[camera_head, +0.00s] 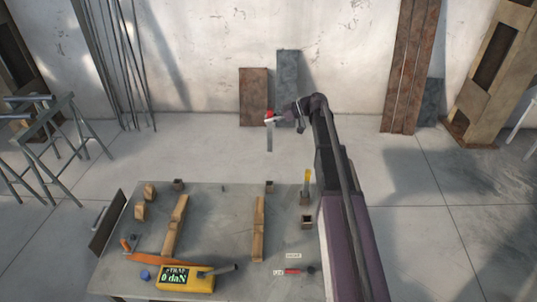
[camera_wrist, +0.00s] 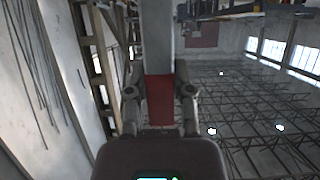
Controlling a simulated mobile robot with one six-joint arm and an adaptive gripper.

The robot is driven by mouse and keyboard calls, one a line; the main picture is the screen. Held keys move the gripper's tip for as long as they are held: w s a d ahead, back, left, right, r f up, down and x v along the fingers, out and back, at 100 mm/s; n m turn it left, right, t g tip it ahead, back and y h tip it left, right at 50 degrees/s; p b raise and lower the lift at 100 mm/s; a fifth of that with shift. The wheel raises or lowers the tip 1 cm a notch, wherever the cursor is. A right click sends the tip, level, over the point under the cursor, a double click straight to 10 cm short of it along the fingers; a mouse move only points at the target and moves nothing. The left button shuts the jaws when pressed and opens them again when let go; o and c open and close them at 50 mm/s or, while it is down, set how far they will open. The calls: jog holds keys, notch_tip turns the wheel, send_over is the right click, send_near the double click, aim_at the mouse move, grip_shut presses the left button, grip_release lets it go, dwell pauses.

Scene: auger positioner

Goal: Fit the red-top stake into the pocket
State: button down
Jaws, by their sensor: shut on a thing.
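The red-top stake is a flat grey bar (camera_head: 270,140) with a red upper end (camera_head: 269,118). It hangs upright in the air, appearing above and beyond the table's far edge in the head view. My gripper (camera_head: 276,118) is shut on its red end. In the wrist view the red part (camera_wrist: 160,100) sits between both fingers of my gripper (camera_wrist: 160,94), and the grey shaft (camera_wrist: 158,40) runs upward in the picture. Small dark square pockets stand on the table: one at back left (camera_head: 179,185), one at back middle (camera_head: 269,186), one at right (camera_head: 307,222). I cannot tell which is meant.
A yellow-top stake (camera_head: 307,178) stands upright in a socket at the table's (camera_head: 220,220) right side. Two wooden bars (camera_head: 175,226) (camera_head: 258,228) lie on the table. A yellow strap gauge (camera_head: 186,279) lies in front, and a small red lever (camera_head: 292,271) is at front right.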

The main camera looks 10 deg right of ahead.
aim_at(270, 146)
notch_tip(270, 146, down, 13)
jog(key=b, duration=1.2)
jog(key=shift+f, duration=0.15)
jog(key=shift+f, duration=0.1)
jog(key=shift+f+b, duration=2.75)
jog(key=shift+b, duration=0.1)
jog(key=shift+f+b, duration=2.95)
jog(key=shift+b, duration=0.05)
